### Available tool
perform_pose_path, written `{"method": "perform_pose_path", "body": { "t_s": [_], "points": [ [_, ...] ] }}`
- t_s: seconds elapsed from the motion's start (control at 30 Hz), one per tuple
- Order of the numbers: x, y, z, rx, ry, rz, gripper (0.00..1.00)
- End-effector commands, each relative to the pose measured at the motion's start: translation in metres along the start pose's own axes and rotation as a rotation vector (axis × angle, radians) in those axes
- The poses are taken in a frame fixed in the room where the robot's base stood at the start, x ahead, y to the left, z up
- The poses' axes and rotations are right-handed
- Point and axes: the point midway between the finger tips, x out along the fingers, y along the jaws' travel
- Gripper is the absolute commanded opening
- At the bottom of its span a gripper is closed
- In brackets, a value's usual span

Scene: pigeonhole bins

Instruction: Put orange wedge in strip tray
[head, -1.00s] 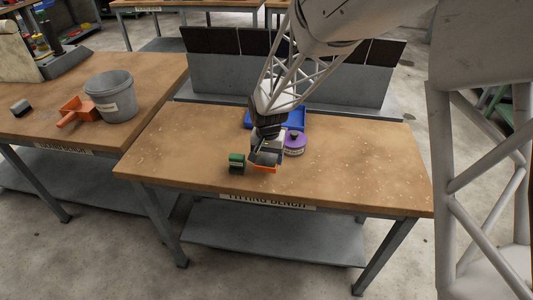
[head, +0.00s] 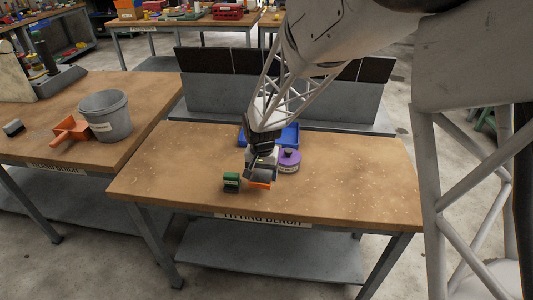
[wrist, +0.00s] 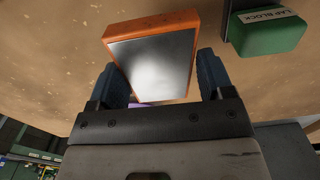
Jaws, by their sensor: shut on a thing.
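The orange wedge (head: 260,185) is at the front middle of the fitting bench. In the wrist view the wedge (wrist: 150,25) shows an orange edge and a shiny grey face. My gripper (wrist: 160,75) is shut on it, with a dark blue finger at each side. In the head view my gripper (head: 261,175) hides much of the wedge, and I cannot tell whether it touches the bench. A blue tray (head: 290,136), seemingly the strip tray, lies behind my gripper, partly hidden by my arm.
A green lap block (head: 231,182) stands close left of the wedge; it also shows in the wrist view (wrist: 268,28). A purple round thing (head: 289,160) stands just behind and right, before the tray. A grey panel (head: 210,98) lines the back. The bench's right side is clear.

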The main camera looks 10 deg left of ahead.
Motion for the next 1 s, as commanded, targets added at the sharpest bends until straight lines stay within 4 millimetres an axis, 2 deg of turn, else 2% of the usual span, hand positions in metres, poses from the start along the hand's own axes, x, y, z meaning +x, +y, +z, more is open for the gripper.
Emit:
{"method": "perform_pose_path", "body": {
  "t_s": [0.17,0.37,1.0],
  "points": [
    [-0.005,-0.005,-0.022,-0.003,0.001,-0.001,0.28],
    [-0.014,-0.013,-0.063,-0.013,0.002,-0.001,0.28],
    [-0.046,-0.029,-0.232,-0.053,0.002,-0.001,0.28]
  ]
}}
